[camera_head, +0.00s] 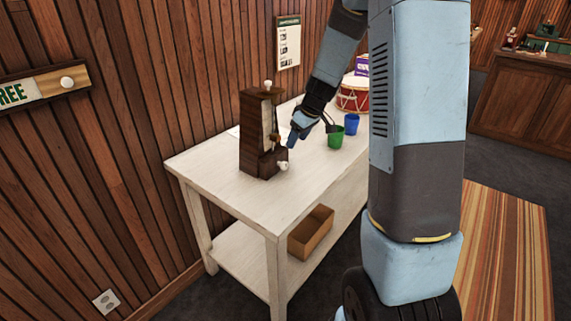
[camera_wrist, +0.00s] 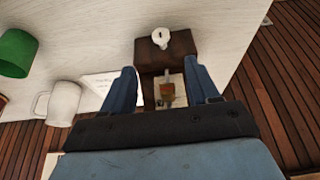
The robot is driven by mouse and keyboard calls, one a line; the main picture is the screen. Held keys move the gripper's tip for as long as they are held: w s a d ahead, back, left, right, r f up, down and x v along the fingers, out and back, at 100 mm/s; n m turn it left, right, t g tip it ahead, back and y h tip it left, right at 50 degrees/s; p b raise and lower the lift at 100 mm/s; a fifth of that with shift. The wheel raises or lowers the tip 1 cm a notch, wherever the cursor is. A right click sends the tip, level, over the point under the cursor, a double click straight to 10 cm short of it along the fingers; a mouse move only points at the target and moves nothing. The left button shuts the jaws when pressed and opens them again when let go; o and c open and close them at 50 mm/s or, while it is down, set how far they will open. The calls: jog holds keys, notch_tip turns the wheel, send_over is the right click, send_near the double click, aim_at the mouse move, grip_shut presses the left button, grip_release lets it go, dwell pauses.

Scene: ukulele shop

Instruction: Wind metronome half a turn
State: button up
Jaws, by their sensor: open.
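The dark wooden metronome (camera_head: 253,140) stands upright on the white table. A pale winding key (camera_head: 283,166) sticks out low on its right side. My gripper (camera_head: 292,138) is close to the right of the metronome, above the key's height. In the wrist view the metronome (camera_wrist: 180,46) lies ahead, partly between and beyond my open fingers (camera_wrist: 159,65). The key (camera_wrist: 160,38) shows beyond the fingertips, and I see no contact with it. The gripper is empty.
A green cup (camera_head: 335,138), a blue cup (camera_head: 352,124) and a red drum (camera_head: 351,97) stand further along the white table (camera_head: 222,180). A white mug (camera_wrist: 62,103) shows in the wrist view. A cardboard box (camera_head: 311,233) sits on the lower shelf. The table's front corner is clear.

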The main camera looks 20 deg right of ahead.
aim_at(285, 163)
jog(key=x, duration=1.3)
jog(key=shift+s+f, duration=0.1)
jog(key=shift+s, duration=0.05)
jog(key=c, duration=0.9)
jog(key=shift+a, duration=0.25)
jog(key=shift+c, duration=0.5)
jog(key=shift+d, duration=0.15)
